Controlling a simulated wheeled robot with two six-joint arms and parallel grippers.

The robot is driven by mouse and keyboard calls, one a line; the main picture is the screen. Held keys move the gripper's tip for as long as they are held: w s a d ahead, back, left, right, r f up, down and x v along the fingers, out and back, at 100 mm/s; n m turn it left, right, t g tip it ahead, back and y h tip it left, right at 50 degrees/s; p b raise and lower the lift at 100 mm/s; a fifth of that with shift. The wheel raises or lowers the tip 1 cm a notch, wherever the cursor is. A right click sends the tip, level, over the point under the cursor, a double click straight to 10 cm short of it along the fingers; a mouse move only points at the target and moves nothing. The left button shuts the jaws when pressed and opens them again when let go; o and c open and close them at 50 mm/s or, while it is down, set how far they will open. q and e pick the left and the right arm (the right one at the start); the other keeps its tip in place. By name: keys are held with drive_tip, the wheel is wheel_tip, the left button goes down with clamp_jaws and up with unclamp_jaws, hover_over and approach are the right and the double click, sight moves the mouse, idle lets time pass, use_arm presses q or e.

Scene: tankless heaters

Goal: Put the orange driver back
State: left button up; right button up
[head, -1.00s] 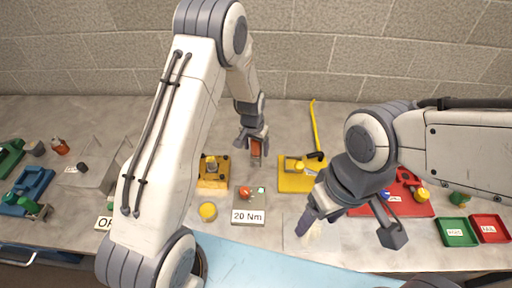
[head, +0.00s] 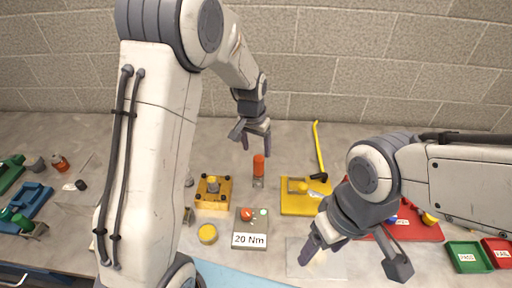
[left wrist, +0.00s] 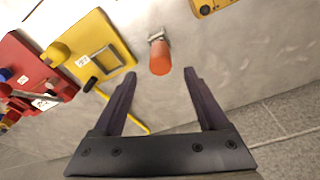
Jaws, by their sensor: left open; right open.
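A grey 20 Nm box (head: 249,240) with a red knob sits in front of the driver. Yellow fixtures stand left (head: 213,205) and right (head: 300,208) of it. A yellow-handled tool (head: 318,148) lies behind the right fixture. Green (head: 467,270) and red (head: 500,260) trays are far right.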

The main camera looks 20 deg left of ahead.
use_arm(q)
drive_tip(key=s+d+r+m, duration=0.1)
drive_tip(key=s+d+r, duration=0.35)
drive_tip(key=s, duration=0.25)
drive_tip(key=s+d+r+m, duration=0.2)
drive_tip(key=s+d+r, duration=0.1)
drive_tip(key=s+d, duration=0.3)
drive_tip(key=s+r+m+g, duration=0.1)
drive_tip(key=s+m, duration=0.1)
drive_tip(key=s, duration=1.5)
drive_tip(key=shift+g+h, duration=0.3)
drive_tip(key=shift+g, duration=0.1)
wheel_tip(320, 180, down, 3)
drive_tip(key=b, duration=0.3)
drive_tip(key=shift+w, duration=0.1)
